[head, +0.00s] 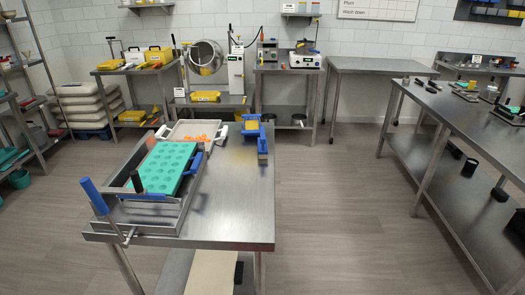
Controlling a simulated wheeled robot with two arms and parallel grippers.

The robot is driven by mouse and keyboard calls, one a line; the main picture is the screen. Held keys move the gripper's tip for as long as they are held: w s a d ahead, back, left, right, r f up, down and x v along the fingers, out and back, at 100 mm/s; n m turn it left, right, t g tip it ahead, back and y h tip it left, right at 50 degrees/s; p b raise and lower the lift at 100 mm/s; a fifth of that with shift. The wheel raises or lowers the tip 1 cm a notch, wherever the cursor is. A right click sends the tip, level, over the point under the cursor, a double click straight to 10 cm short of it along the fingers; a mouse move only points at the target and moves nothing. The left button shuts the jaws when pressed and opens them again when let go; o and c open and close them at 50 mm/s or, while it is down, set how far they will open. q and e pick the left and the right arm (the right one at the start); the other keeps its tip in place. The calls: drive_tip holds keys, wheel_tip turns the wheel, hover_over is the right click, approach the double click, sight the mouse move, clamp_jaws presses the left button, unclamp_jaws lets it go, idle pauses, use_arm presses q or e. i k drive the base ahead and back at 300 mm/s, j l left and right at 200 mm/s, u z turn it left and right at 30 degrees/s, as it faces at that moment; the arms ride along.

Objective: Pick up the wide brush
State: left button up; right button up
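A steel table (228,215) stands in front of me in the head view. At its far right lie two small blue and yellow things side by side. The right one (262,149) has a blue body with a tan or yellow part and may be the wide brush, but it is too small to be sure. The left one (250,127) is a blue frame-like thing with yellow in it. Neither is touched by a gripper. Neither of my grippers shows in this view.
A teal mold (163,167) sits in a metal frame with a blue handle (93,194) on the table's left. A white tray (181,131) with orange pieces is behind it. The table's front right is bare. A long steel bench (470,130) stands at right; open floor lies between.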

sight(264, 152)
drive_tip(key=k+u, duration=0.25)
drive_tip(key=u, duration=0.25)
drive_tip(key=k+j+u, duration=0.15)
drive_tip(key=u, duration=0.35)
drive_tip(key=l+u, duration=0.4)
drive_tip(key=l, duration=0.25)
drive_tip(key=l+u, duration=0.45)
drive_tip(key=l, duration=0.2)
drive_tip(key=k+l+u, duration=0.1)
drive_tip(key=l+u, duration=0.3)
drive_tip(key=l, duration=0.2)
